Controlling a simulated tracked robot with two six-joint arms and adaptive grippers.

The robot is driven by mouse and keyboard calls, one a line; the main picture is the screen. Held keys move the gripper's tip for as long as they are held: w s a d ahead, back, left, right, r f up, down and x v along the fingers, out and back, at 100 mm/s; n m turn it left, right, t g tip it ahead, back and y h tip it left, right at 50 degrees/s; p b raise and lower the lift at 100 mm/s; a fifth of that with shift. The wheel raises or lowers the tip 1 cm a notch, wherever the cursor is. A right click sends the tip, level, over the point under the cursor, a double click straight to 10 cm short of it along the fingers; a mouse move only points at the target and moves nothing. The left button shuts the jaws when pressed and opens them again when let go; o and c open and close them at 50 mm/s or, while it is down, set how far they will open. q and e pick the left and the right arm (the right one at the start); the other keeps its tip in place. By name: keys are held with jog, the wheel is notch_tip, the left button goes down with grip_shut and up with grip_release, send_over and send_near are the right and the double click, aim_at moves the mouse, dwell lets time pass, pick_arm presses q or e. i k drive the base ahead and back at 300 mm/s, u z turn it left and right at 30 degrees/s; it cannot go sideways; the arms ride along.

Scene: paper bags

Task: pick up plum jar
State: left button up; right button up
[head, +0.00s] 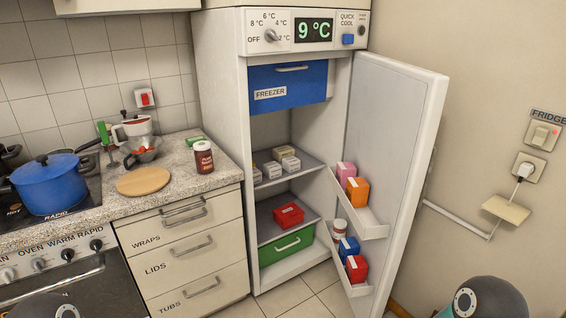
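A jar with dark red contents, a pale lid and a white and red label (204,157) stands upright on the speckled counter near its right end, beside the fridge. Its label is too small to read for certain. A second small jar with a pale lid (339,229) stands in the lower door shelf of the open fridge, partly hidden by the shelf wall. I cannot tell its contents. Neither of my grippers shows; only rounded parts of my arms appear at the bottom edge.
The fridge door (390,150) stands wide open to the right. A blue pot (48,186) sits on the stove. Boxes fill the door shelves.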

aim_at(203, 154)
jog(key=z, duration=0.1)
jog(key=i, duration=1)
jog(key=u, duration=0.1)
